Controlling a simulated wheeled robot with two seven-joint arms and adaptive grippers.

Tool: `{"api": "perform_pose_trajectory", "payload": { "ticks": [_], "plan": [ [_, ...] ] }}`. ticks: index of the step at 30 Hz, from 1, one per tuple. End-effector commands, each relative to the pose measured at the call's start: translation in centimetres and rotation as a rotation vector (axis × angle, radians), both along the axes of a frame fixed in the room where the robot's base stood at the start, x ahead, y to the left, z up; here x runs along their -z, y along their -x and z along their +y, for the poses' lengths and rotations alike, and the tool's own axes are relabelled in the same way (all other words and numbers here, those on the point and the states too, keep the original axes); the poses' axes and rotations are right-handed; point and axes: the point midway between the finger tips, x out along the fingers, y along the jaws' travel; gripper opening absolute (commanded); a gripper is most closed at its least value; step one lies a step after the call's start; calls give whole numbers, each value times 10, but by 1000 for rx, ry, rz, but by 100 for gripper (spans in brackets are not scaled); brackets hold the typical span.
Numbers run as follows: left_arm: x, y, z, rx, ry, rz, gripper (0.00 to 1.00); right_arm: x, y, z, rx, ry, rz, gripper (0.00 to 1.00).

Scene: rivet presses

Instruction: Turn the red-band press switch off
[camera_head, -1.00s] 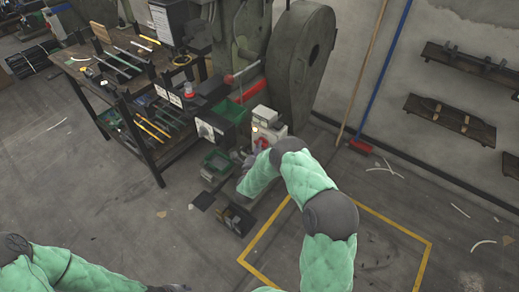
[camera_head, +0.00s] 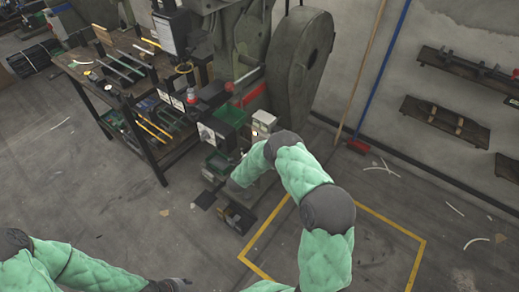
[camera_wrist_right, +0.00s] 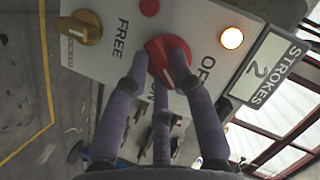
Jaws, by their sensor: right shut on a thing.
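The press carries a red band (camera_head: 249,94) in the head view. Its light control box (camera_head: 263,122) is beside my right arm, which hides part of it. In the right wrist view, my right gripper (camera_wrist_right: 162,65) has its fingers closed around a red switch knob (camera_wrist_right: 166,50) on the grey panel (camera_wrist_right: 200,22). The knob sits by lettering that starts with "OF"; fingers cover other lettering. My right fingers are hidden in the head view. My left gripper (camera_head: 175,286) is at the bottom edge, dark and cut off, so its opening is unclear.
The panel also has a lit orange lamp (camera_wrist_right: 232,38), a yellow knob (camera_wrist_right: 79,27), a small red button (camera_wrist_right: 149,7) and a display reading "STROKES 2" (camera_wrist_right: 267,70). A tool bench (camera_head: 128,75) stands left. A broom (camera_head: 358,146) leans at the wall. Yellow-marked floor is clear.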

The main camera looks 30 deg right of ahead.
Motion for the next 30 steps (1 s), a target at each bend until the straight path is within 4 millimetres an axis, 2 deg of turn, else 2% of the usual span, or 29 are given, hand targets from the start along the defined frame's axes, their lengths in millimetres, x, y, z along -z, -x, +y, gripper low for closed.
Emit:
{"api": "perform_pose_trajectory", "payload": {
  "ticks": [6,18,30],
  "plan": [
    [-17,0,0,0,0,0,40,-4,-1,1,1,77,188,0],
    [-34,0,0,0,0,0,40,-6,-4,1,0,205,495,0],
    [-40,0,0,0,0,0,40,-5,-4,1,0,268,648,0]
  ]
}}
